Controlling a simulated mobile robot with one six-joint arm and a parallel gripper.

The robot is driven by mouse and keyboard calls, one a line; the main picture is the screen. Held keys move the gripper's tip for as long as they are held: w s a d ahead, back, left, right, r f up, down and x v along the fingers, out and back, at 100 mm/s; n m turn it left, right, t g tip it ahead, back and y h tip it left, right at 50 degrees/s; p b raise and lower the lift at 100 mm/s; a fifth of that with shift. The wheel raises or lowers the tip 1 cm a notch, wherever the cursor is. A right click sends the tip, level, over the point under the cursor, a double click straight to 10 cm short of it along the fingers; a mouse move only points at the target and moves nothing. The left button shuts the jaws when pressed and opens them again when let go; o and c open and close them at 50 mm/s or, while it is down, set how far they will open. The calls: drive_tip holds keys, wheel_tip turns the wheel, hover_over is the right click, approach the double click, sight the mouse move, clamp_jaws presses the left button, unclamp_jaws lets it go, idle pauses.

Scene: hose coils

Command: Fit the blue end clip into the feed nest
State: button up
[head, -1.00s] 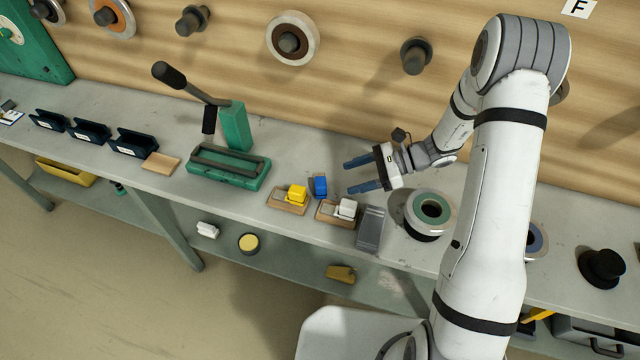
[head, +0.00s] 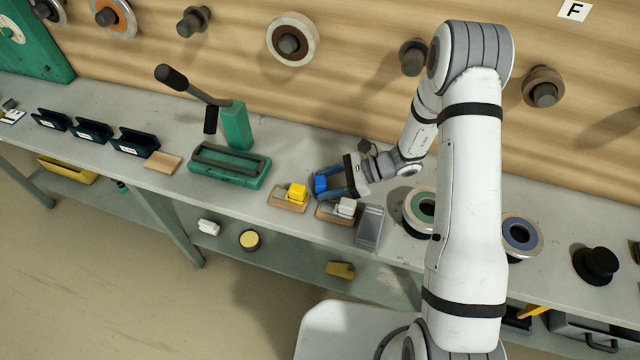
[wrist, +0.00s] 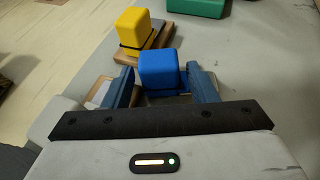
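In the wrist view the blue end clip (wrist: 161,70) lies between the two fingers of my gripper (wrist: 163,84). Small gaps show on both sides of it, so my gripper (head: 328,184) is open around it. A green lever fixture with a long trough (head: 229,166) stands further left. I cannot tell which part is the feed nest.
A grey box (head: 370,226) and a green-ringed hose coil (head: 420,207) stand to the right. A bare wooden pad (head: 161,163) lies left of the green fixture.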

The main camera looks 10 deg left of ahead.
drive_tip(key=c, duration=1)
drive_tip(key=shift+r, duration=0.2)
